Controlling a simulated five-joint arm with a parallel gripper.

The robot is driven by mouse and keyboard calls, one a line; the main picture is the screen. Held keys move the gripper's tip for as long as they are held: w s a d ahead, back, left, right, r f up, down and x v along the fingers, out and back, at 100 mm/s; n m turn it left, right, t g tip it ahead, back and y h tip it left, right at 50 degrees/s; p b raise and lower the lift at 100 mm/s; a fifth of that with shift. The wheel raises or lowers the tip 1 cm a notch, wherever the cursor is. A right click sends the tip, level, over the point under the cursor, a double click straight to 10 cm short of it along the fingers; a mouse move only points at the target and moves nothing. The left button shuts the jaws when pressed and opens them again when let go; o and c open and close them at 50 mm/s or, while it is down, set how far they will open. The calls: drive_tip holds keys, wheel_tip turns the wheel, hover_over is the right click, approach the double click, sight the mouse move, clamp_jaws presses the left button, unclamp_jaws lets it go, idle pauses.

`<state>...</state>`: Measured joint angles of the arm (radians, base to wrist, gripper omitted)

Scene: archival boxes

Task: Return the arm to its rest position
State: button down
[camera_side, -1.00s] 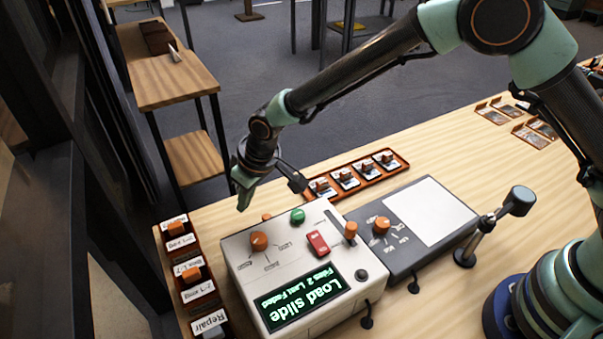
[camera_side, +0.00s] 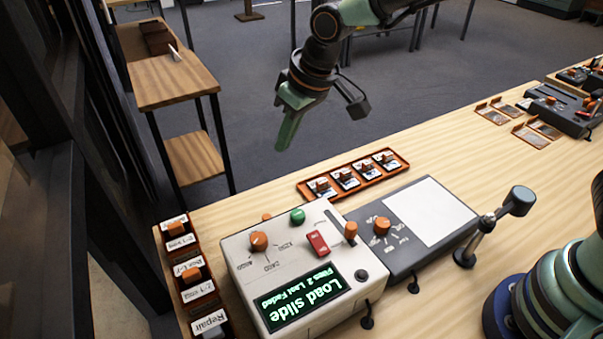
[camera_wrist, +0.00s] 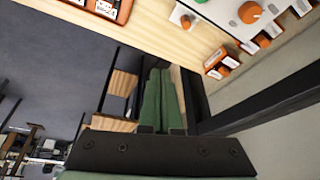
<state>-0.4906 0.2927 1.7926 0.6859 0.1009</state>
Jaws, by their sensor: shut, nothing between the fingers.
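My gripper (camera_side: 284,140) hangs in the air beyond the far edge of the table in the side view, above and behind the orange slide tray. Its green fingers are shut together and hold nothing. In the wrist view my gripper (camera_wrist: 158,72) also shows its two green fingers side by side, touching. My forearm reaches up and out of the top of the side view.
A white and grey device (camera_side: 262,285) with a "Load slide" screen stands on the table (camera_side: 420,165). An orange tray (camera_side: 395,172) of slides lies behind it. Labelled orange bins (camera_side: 196,292) line the left edge. A wooden shelf (camera_side: 170,80) stands at the left back.

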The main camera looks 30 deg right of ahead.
drive_tip(key=s+d+r+m+t, duration=0.1)
drive_tip(key=s+d+r, duration=0.15)
drive_tip(key=d, duration=0.35)
drive_tip(key=s+d+r+m, duration=0.1)
drive_tip(key=s+d+r, duration=0.1)
drive_tip(key=d+r, duration=0.3)
drive_tip(key=s+d+m+h, duration=0.2)
drive_tip(key=s+d, duration=0.8)
drive_tip(key=d, duration=0.2)
drive_tip(key=shift+t, duration=0.4)
